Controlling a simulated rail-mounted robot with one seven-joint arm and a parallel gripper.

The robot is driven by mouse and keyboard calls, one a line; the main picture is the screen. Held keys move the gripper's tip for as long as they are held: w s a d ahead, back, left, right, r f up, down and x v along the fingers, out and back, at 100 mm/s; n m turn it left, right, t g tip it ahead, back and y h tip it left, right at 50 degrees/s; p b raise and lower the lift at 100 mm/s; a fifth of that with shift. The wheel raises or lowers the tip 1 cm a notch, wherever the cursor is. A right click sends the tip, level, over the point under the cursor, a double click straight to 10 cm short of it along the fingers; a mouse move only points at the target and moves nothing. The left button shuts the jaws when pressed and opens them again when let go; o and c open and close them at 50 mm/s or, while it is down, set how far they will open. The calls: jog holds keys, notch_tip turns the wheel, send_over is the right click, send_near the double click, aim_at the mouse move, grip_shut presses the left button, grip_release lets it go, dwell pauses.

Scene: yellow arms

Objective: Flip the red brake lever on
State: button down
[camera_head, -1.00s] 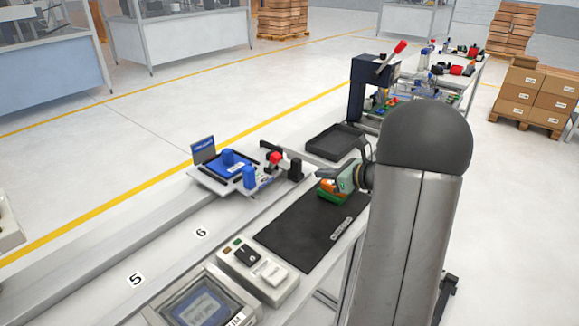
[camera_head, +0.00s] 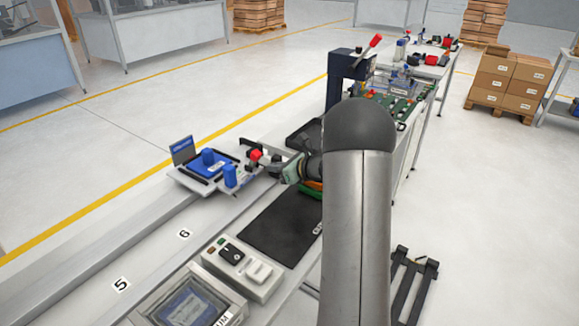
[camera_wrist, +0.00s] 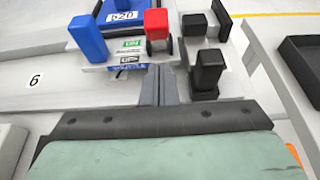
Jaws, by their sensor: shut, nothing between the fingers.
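The red-tipped lever (camera_wrist: 157,22) stands on a small fixture beside a blue block, behind a green label and a black-and-white label. In the head view its red knob (camera_head: 256,155) shows just left of my gripper (camera_head: 273,166). In the wrist view my gripper (camera_wrist: 159,72) has its fingers together and empty, pointing at the fixture just in front of the red knob. A small gap seems to lie between the fingertips and the lever; contact cannot be told. The lever's lower part is partly hidden.
Black blocks (camera_wrist: 209,68) stand right of the lever, and a blue post (camera_wrist: 88,38) stands left. A black tray (camera_wrist: 302,62) lies farther right. A black mat (camera_head: 268,229) and a switch box (camera_head: 240,265) are nearer me. A separate red-handled press (camera_head: 346,80) stands beyond.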

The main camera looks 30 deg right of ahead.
aim_at(258, 154)
jog(key=shift+w+a+r+p, duration=0.15)
jog(key=shift+w+a+r, duration=0.2)
jog(key=shift+w, duration=0.3)
jog(key=shift+w+a+r+p, duration=0.15)
jog(key=shift+w+a+r, duration=0.1)
jog(key=shift+w+r, duration=0.3)
jog(key=shift+w+r+g+p, duration=0.2)
jog(key=shift+g+p, duration=0.1)
jog(key=shift+p, duration=0.55)
jog(key=shift+a+r+p, duration=0.1)
jog(key=shift+p, duration=0.2)
jog(key=p, duration=0.1)
jog(key=r+g+p, duration=0.1)
jog(key=shift+w+a+h+p, duration=0.15)
jog(key=shift+w+h+p, duration=0.15)
jog(key=shift+h, duration=0.1)
jog(key=shift+w+a+r+g+p, duration=0.15)
jog(key=shift+w+r+g+p, duration=0.25)
jog(key=shift+p, duration=0.65)
jog(key=shift+w+a+r, duration=0.2)
jog(key=shift+w+a, duration=0.15)
jog(key=shift+w, duration=0.3)
jog(key=shift+w+a+r, duration=0.15)
jog(key=shift+w+a, duration=0.15)
jog(key=shift+w, duration=0.4)
jog(key=shift+w+a+r, duration=0.2)
jog(key=shift+w+a, duration=0.15)
jog(key=shift+w, duration=0.3)
